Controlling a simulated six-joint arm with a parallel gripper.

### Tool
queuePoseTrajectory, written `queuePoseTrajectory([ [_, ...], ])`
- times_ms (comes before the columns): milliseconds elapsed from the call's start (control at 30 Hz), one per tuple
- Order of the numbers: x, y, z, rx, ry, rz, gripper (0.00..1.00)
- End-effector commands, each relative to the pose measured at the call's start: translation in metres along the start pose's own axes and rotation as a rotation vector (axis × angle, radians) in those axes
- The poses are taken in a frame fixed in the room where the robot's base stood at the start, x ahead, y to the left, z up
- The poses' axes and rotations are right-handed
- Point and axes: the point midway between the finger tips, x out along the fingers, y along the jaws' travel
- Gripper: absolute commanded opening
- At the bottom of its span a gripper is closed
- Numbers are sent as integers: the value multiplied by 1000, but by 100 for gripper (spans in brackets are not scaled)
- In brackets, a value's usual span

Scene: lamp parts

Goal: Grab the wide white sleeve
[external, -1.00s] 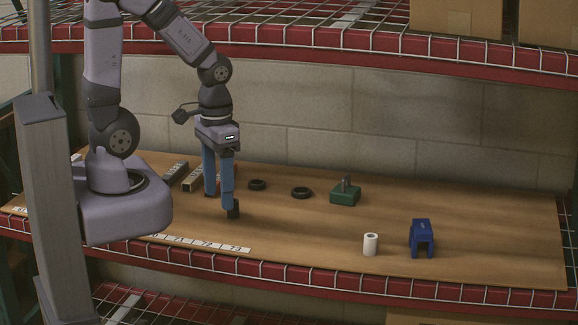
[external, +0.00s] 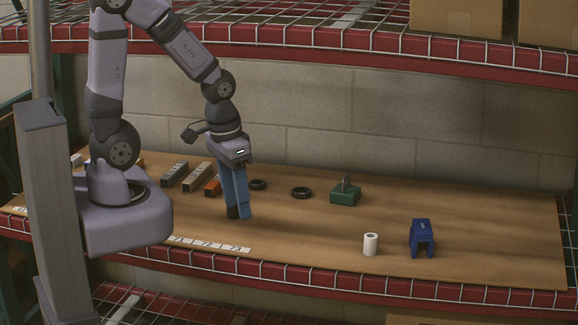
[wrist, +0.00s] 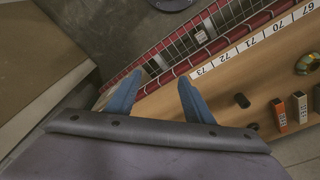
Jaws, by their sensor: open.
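The white sleeve (external: 371,244) is a short upright tube with a hole in its top. It stands near the front edge of the board, left of a blue bracket-like part (external: 422,230). My gripper (external: 239,215) points down with blue fingers, well to the left of the sleeve and apart from it. In the wrist view my gripper (wrist: 160,77) shows two spread fingers with nothing between them. The sleeve is not seen in the wrist view.
A small black cylinder (wrist: 241,100) is near my fingers. Two black rings (external: 301,192) and a green block (external: 345,196) lie farther back. Several long blocks (external: 197,176) lie behind my gripper. Number labels (external: 208,244) line the front edge. The board between gripper and sleeve is clear.

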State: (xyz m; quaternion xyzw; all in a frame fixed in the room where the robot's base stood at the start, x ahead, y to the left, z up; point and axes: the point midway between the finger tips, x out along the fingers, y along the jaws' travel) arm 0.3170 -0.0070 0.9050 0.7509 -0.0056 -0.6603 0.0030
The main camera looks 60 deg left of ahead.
Motion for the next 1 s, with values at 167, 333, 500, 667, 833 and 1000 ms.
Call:
queuePoseTrajectory([
  [167, 73, 12, -51, 10, 210, 17, 47],
  [333, 123, 23, -107, 12, 454, 29, 47],
  [500, 158, 32, -156, 11, 702, 32, 47],
  [667, 181, 38, -191, 9, 933, 26, 47],
  [833, 193, 43, -214, 7, 1163, 13, 47],
  [1000, 194, 46, -222, 6, 1333, -1, 47],
])
